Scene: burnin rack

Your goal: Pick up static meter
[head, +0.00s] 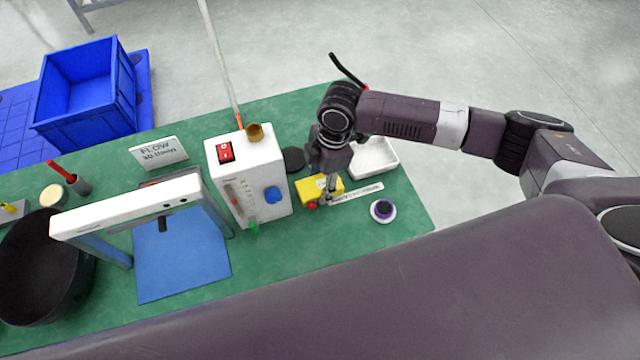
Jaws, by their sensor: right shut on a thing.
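The static meter looks to be the small yellow box (308,191) with a red button, on the green bench mat right of the white flow unit. My right gripper (326,196) points down over it and is shut on it. The fingers cover the meter's right part. I cannot tell whether the meter still touches the mat. My left gripper is not in view.
The white flow unit (262,185) stands close on the left. A white tray (375,158) lies behind right, a labelled strip (362,191) beside the meter, and a purple-topped round item (383,210) in front right. A black bowl (40,270) stands far left.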

